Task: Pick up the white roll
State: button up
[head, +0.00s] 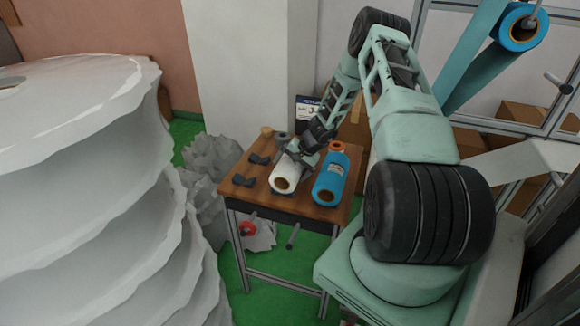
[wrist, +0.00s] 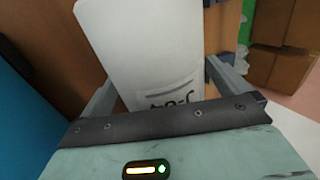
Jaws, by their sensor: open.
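The white roll (head: 285,177) lies on the wooden table, its open brown core end facing the front. My gripper (head: 297,151) is over the rear part of the roll. In the wrist view the white roll (wrist: 150,50) fills the space between the two fingers of my gripper (wrist: 165,85), one finger on each side. The jaws are open; a gap shows beside the right finger. Whether the left finger touches the roll I cannot tell.
A blue roll (head: 331,178) lies close to the right on the table (head: 240,194). Dark holder blocks (head: 243,181) sit at the left. A sign (head: 309,108) stands behind. Large white stacked material (head: 100,200) fills the left. A blue film roll (head: 518,28) hangs at upper right.

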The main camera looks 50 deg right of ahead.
jog(key=shift+f, duration=0.1)
jog(key=c, duration=0.9)
jog(key=shift+c, duration=0.7)
